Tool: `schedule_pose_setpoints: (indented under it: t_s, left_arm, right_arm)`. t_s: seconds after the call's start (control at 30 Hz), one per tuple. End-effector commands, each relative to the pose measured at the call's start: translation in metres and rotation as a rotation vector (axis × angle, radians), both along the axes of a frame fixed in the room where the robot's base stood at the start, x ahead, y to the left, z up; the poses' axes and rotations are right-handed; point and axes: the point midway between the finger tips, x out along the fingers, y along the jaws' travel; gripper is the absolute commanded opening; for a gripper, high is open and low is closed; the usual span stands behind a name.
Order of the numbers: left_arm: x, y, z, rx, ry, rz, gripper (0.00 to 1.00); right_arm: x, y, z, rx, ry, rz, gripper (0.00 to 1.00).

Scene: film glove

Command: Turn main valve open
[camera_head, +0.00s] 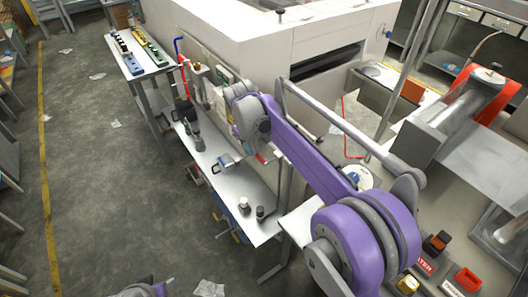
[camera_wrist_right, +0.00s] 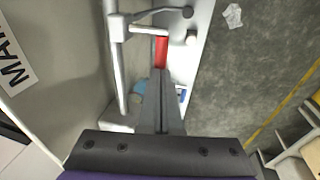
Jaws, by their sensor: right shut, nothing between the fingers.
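A red handle (camera_wrist_right: 161,52), which looks like the valve lever, shows in the right wrist view beside grey pipes (camera_wrist_right: 120,60). My right gripper (camera_wrist_right: 159,74) points at it with its fingers together and empty. The fingertips appear very close to the red handle's near end; I cannot tell whether they touch. A sign (camera_wrist_right: 14,76) on the wall at left shows the letters "MA", the rest cut off. In the head view my purple right arm reaches toward the white machine's side and hides the valve area.
A narrow white bench (camera_head: 240,203) with tools and small bottles stands beside the large white machine (camera_head: 235,35). A second bench (camera_head: 127,62) holds blocks at the back left. Grey floor (camera_head: 100,190) with a yellow line lies open at left.

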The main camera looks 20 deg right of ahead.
Motion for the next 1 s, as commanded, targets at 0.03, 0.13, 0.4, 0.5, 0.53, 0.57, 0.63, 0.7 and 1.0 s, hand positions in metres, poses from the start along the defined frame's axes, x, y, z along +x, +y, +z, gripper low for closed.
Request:
schedule_pose_setpoints:
  t_s: [0.03,0.13,0.4,0.5,0.53,0.57,0.63,0.7,1.0]
  left_arm:
    - [0.000,0.000,0.000,0.000,0.000,0.000,0.50]
    - [0.000,0.000,0.000,0.000,0.000,0.000,0.50]
    - [0.000,0.000,-0.001,0.000,0.000,0.000,0.50]
    - [0.000,0.000,-0.002,0.000,0.001,0.000,0.50]
    - [-0.001,0.000,-0.002,0.000,0.001,0.000,0.50]
    - [-0.001,0.000,-0.003,0.000,0.001,0.000,0.50]
    - [-0.001,0.000,-0.004,0.000,0.002,0.000,0.50]
    - [-0.001,0.000,-0.005,0.000,0.002,0.000,0.50]
    - [0.004,0.000,0.015,0.000,-0.008,0.000,0.50]
  right_arm:
    - [0.000,0.000,0.000,0.000,-0.001,0.000,0.00]
    - [0.000,0.000,0.000,0.000,-0.001,0.000,0.00]
    - [-0.002,-0.001,-0.001,0.000,-0.001,0.000,0.00]
    - [-0.005,-0.002,-0.001,0.000,0.000,0.000,0.00]
    - [-0.007,-0.003,-0.001,0.000,0.000,0.000,0.00]
    - [-0.008,-0.003,-0.002,0.000,0.001,0.000,0.00]
    - [-0.012,-0.005,-0.002,0.000,0.001,0.000,0.00]
    - [-0.014,-0.005,-0.002,-0.001,0.002,0.000,0.00]
    - [-0.014,-0.005,0.023,0.000,-0.003,0.000,0.00]
